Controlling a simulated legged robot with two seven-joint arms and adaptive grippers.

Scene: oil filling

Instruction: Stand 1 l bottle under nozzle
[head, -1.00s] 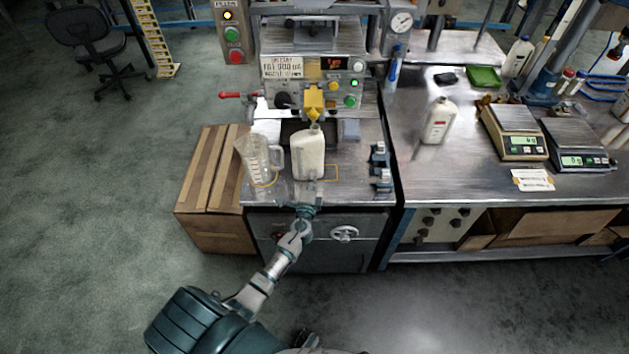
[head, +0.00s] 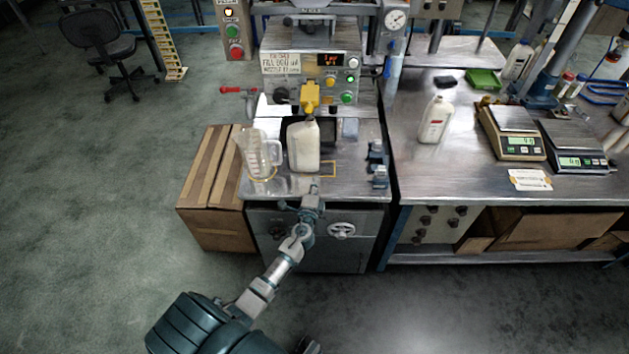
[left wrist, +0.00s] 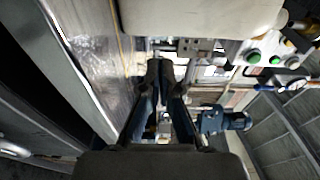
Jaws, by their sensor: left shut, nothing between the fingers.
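A cream-white bottle (head: 304,150) stands upright on the steel bench of the filling machine. Its neck is just below the yellow nozzle (head: 310,97); whether it is exactly centred I cannot tell. My left gripper (head: 313,191) is shut and empty at the bench's front edge, in front of the bottle and apart from it. In the left wrist view the gripper's fingers (left wrist: 160,68) are together, with the large pale bottle (left wrist: 200,14) beyond them at the top. My right gripper is out of view.
A clear jug (head: 262,158) stands left of the bottle. Small clamps (head: 378,165) sit at the bench's right side. Another white bottle with a red label (head: 436,120) and two scales (head: 512,135) stand on the right table. A cardboard box (head: 212,190) is at the left.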

